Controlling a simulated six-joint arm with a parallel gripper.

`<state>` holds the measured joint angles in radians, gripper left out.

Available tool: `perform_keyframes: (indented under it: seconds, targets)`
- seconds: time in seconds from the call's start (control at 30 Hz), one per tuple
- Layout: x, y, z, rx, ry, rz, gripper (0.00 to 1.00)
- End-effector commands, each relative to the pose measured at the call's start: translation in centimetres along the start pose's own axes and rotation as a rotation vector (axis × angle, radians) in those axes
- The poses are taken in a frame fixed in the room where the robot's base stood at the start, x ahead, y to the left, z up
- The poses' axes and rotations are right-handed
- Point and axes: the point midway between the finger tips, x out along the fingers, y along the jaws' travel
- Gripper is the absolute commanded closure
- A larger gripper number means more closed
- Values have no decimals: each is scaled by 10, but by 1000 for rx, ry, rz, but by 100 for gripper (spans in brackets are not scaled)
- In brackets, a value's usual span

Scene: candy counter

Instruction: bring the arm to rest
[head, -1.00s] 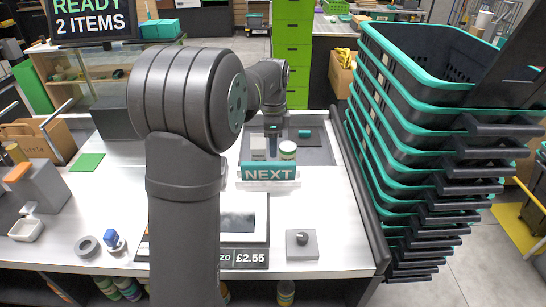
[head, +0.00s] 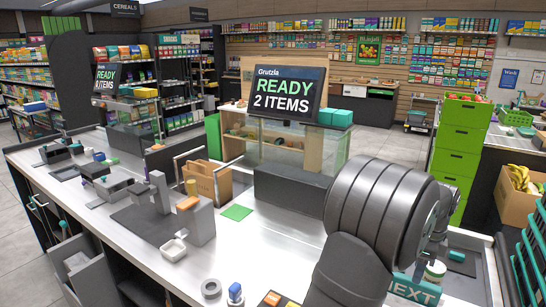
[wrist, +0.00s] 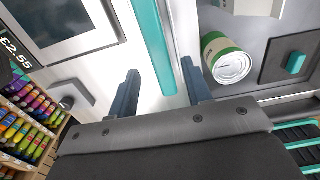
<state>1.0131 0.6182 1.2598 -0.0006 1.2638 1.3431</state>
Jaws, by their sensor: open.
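My gripper (wrist: 163,95) shows in the wrist view with its two dark fingers spread apart and nothing between them. A white surface and a teal bar (wrist: 154,48) lie beyond the fingertips. In the head view my arm stands at the lower right and hides the counter behind it; the gripper itself is hidden there. A white tin with a green band (wrist: 228,60) lies to the right of the fingers in the wrist view, apart from them. It also shows beside my arm in the head view (head: 435,270).
A "READY 2 ITEMS" screen (head: 284,92) stands behind. Stacked baskets (head: 532,262) are at the right edge. A teal block (wrist: 297,62) sits on a dark pad.

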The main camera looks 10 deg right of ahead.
Motion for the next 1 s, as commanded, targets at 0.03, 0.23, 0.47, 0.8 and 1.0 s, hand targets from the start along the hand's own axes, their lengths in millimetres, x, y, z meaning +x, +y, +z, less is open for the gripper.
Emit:
perform_keyframes:
  seconds: [0.03,0.23,0.47,0.8,1.0]
  targets:
    - [12,0,0,0,-1,4,55]
    - [52,1,0,0,-1,4,55]
    - [53,-1,0,0,1,-4,55]
    - [34,0,0,0,0,-1,55]
    - [34,0,0,0,0,-1,55]
